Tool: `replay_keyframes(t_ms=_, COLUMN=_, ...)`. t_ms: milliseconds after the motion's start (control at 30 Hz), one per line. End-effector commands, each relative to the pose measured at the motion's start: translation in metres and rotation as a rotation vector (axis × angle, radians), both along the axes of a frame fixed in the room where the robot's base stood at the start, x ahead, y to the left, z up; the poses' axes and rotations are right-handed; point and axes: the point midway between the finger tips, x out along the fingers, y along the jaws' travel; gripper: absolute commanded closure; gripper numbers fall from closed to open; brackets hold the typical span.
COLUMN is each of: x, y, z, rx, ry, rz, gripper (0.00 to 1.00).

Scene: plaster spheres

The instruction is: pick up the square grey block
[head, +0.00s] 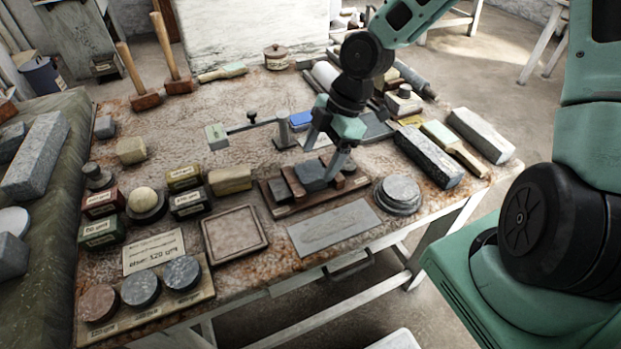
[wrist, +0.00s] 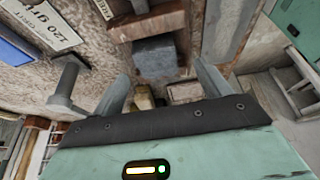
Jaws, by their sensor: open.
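The square grey block (head: 312,174) sits among other blocks in a low wooden rack (head: 300,207) near the front middle of the table. It also shows in the wrist view (wrist: 155,55), ahead of my fingers and roughly between their lines. My gripper (head: 325,154) points down just above the block, fingers spread. In the wrist view both fingers (wrist: 162,82) are apart with nothing held between them. The block's lower part is hidden by the rack and neighbours.
Reddish-brown blocks and a darker block (head: 281,190) stand close beside it in the rack. A round grey stack of discs (head: 398,194) is to the right. A flat grey slab (head: 334,227) lies in front. A small stand with a horizontal arm (head: 283,130) is behind left.

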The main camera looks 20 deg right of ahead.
Motion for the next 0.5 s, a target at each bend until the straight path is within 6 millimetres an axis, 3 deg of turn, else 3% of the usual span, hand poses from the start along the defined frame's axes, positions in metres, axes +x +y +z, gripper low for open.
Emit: replay_keyframes(t_ms=500, x=0.004, y=0.022, z=-0.048, rx=-0.001, ry=0.003, rz=0.001, gripper=0.24)
